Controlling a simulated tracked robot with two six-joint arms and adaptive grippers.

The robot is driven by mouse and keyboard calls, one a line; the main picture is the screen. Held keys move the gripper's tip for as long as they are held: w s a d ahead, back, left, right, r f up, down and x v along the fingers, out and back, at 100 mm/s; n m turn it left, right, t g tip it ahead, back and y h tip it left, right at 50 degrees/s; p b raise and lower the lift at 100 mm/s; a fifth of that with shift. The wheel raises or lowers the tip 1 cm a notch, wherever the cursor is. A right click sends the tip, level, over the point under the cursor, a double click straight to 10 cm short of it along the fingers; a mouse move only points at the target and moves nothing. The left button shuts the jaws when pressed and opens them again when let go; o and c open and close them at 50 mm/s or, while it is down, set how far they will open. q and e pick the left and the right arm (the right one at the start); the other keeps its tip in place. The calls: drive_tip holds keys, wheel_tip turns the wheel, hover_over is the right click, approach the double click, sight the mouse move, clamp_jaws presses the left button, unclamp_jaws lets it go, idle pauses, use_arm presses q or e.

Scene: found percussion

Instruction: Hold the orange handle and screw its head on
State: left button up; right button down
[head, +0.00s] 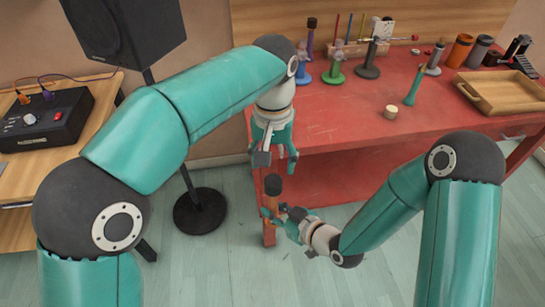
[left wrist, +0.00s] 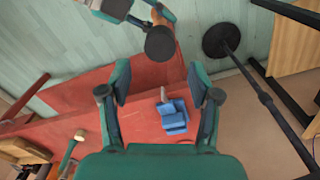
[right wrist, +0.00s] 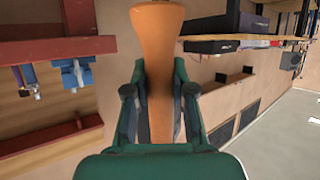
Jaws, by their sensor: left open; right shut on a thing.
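The orange handle (head: 272,204) stands roughly upright off the table's front left edge. My right gripper (head: 275,213) is shut on it; in the right wrist view the handle (right wrist: 157,35) runs up between the fingers and flares at the top. A dark, round-ended head (head: 272,184) sits at its upper end; its flat disc face shows in the left wrist view (left wrist: 160,43). I cannot tell how tightly it is seated. My left gripper (head: 277,156) is open and empty above the head, fingers pointing down, apart from it.
The red table (head: 340,115) holds several coloured stands at the back and a wooden tray (head: 500,92) at right. A green handle (head: 414,85) and a pale cylinder (head: 391,112) are on it. A black speaker stand (head: 200,210) is at left.

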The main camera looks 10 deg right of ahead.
sight(273, 180)
use_arm(q)
wheel_tip(273, 180, down, 8)
drive_tip(key=shift+r, duration=0.2)
idle(0.3)
clamp_jaws()
drive_tip(key=shift+o, duration=0.8)
unclamp_jaws()
drive_tip(key=shift+r, duration=0.1)
wheel_tip(273, 180, up, 12)
idle(0.3)
